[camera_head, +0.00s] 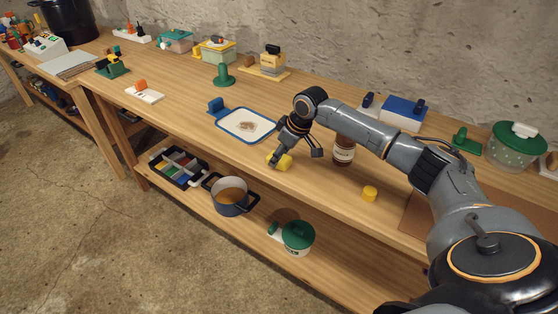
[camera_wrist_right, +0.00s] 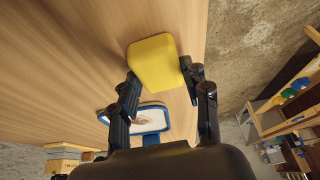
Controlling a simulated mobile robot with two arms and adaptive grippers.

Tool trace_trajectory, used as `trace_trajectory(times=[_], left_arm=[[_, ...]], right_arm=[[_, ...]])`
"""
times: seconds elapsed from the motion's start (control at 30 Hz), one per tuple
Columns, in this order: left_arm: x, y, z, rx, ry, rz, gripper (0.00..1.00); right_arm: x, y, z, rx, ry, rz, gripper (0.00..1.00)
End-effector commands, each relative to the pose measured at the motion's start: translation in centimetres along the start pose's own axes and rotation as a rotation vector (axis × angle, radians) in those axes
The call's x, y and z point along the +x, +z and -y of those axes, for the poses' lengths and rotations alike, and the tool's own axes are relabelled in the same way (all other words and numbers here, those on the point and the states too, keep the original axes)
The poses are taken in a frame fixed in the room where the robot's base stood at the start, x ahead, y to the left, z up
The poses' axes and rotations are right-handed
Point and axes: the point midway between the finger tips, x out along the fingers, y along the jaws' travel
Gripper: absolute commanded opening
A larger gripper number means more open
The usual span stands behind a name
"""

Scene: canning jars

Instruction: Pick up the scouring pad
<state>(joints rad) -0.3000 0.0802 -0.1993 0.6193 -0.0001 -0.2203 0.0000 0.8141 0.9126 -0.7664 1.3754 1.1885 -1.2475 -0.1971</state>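A yellow block, which looks like the scouring pad (camera_head: 285,162), lies on the wooden bench top near its front edge. My right gripper (camera_head: 295,154) is over it with its fingers spread. In the head view one finger overlaps the pad's left side and the other stands clear to the right. In the right wrist view the pad (camera_wrist_right: 154,62) shows at and beyond the fingertips (camera_wrist_right: 162,78), between the two fingers. I cannot tell whether either finger touches it. My left gripper is not in view.
A blue-rimmed white tray (camera_head: 228,127) lies behind the pad. A brown jar (camera_head: 343,155) stands to the right, close to my right arm. A small yellow piece (camera_head: 370,193) lies further right. A pot (camera_head: 230,207) and a divided box stand on the lower shelf.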

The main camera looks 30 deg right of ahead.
Motion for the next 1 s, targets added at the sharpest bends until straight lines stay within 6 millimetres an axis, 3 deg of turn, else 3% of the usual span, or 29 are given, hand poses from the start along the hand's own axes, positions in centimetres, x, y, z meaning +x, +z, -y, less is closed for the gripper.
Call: trace_trajectory(times=[0.07,0.57,0.73,1.0], left_arm=[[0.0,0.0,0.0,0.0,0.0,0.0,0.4],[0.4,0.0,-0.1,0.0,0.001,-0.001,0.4],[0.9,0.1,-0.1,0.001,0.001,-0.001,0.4],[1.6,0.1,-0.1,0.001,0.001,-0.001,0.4]], right_arm=[[0.0,0.0,0.0,0.0,0.0,0.001,0.25],[-1.0,-0.5,-0.1,0.0,0.001,-0.002,0.25],[-3.4,-1.2,0.2,-0.002,0.001,-0.002,0.25],[-10.1,-0.1,4.1,-0.006,0.004,-0.001,0.25]])
